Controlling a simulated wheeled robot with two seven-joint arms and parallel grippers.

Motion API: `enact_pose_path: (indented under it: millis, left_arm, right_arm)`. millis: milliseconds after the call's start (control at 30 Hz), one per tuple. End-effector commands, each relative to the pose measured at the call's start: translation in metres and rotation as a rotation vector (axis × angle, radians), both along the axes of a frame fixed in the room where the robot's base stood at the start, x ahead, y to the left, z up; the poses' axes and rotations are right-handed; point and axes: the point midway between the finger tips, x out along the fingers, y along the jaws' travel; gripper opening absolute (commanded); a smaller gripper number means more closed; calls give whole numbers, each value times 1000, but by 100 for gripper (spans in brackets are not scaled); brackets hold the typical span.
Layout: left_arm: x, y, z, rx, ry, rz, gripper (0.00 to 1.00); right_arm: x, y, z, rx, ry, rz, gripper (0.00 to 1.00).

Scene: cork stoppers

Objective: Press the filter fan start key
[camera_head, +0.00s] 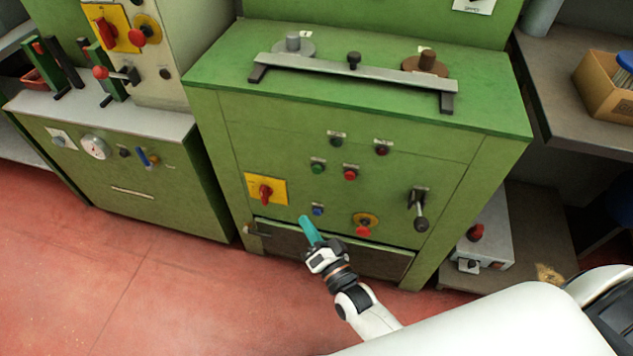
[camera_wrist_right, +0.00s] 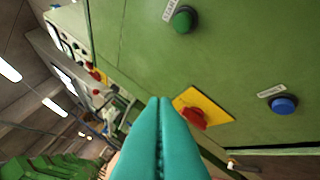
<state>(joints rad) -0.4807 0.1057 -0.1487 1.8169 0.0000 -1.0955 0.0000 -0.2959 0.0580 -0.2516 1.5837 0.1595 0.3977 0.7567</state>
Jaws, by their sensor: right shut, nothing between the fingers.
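The green cabinet's front panel (camera_head: 440,150) carries a green button (camera_head: 318,168), a red button (camera_head: 350,174) and a blue button (camera_head: 318,210). In the right wrist view the green button (camera_wrist_right: 183,19) has a label that seems to begin with "START". The blue button (camera_wrist_right: 284,105) has a label too small to read. I cannot tell from the labels which one is the filter fan key. My right gripper (camera_head: 305,219) is shut and empty, its teal fingers (camera_wrist_right: 159,100) pointing at the panel, left of the blue button and apart from it. My left gripper is out of view.
A red rotary switch on a yellow plate (camera_head: 265,190) is close to the fingertips. Another green machine (camera_head: 130,180) stands left. The red floor in front is clear.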

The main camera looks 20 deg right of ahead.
Motion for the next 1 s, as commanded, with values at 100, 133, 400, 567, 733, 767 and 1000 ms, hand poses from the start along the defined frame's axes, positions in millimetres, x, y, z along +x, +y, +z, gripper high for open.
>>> enact_pose_path:
  millis: [100,133,400,567,733,767,1000]
  left_arm:
    - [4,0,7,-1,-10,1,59]
    - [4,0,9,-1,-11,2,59]
    - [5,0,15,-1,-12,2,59]
    - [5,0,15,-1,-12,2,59]
    - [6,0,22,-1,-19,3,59]
    - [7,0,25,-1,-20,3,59]
    - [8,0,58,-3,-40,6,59]
  right_arm:
    - [3,0,20,73,-75,-1,0]
    - [3,0,24,84,-86,-1,0]
    - [4,0,35,109,-110,0,0]
    - [4,0,34,106,-109,0,0]
    - [11,-5,33,104,-109,1,0]
    - [13,-6,33,104,-110,0,0]
    - [38,-23,32,102,-111,0,0]
